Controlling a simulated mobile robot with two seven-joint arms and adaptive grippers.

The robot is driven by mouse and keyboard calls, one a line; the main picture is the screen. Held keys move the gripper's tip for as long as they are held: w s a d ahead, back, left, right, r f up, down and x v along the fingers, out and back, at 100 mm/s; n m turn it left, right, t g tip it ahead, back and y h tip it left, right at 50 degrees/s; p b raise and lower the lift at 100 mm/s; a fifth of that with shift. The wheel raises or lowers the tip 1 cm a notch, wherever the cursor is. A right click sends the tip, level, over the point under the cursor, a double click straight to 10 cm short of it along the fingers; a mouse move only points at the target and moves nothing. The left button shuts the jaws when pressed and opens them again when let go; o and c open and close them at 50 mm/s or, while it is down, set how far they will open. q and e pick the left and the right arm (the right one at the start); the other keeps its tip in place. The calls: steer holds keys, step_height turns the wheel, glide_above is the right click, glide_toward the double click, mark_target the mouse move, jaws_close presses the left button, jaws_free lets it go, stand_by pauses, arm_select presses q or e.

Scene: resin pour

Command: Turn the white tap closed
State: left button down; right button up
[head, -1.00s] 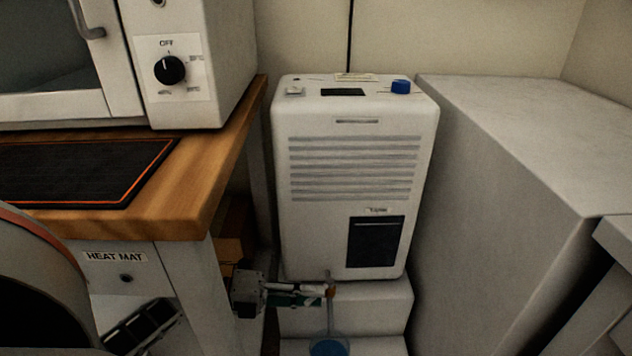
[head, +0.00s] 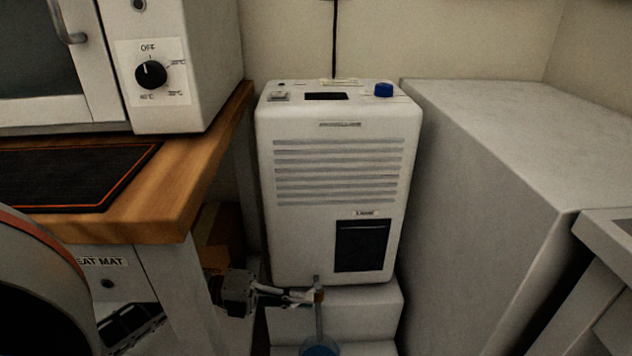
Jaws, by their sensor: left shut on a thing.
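The tap (head: 317,281) is at the lower front of a white machine (head: 282,238), low in the head view. It is small, and most of its handle is hidden by my fingers. My left gripper (head: 305,297) reaches in from the left with its fingers shut at the tap. A thin pipe (head: 319,325) runs down from the tap to a blue vessel (head: 320,350) at the bottom edge. The tap's exact handle angle is too small to tell. My right gripper is not in view.
The machine stands on a white step (head: 370,305). A wooden bench (head: 190,187) with a black heat mat (head: 75,172) is on the left, with an oven (head: 185,65) above. A large grey block (head: 500,180) stands close on the right.

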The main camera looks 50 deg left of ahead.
arm_select(q)
steer(key=shift+s+a+f+m+g+h, duration=0.1)
steer(key=shift+a+f+m+g+h, duration=0.1)
steer(key=shift+m+g+h, duration=0.1)
steer(key=shift+r+m+g+h, duration=0.1)
steer(key=shift+m+g+h, duration=0.2)
steer(key=shift+a+m+g+h, duration=0.2)
steer(key=shift+m+g+h, duration=0.1)
steer(key=shift+g+h, duration=0.15)
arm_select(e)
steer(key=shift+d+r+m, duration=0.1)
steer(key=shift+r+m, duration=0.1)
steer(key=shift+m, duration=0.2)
arm_select(q)
steer(key=c, duration=2.2)
jaws_free()
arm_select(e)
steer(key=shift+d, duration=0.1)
arm_select(q)
steer(key=shift+o, duration=0.2)
steer(key=shift+r, duration=0.1)
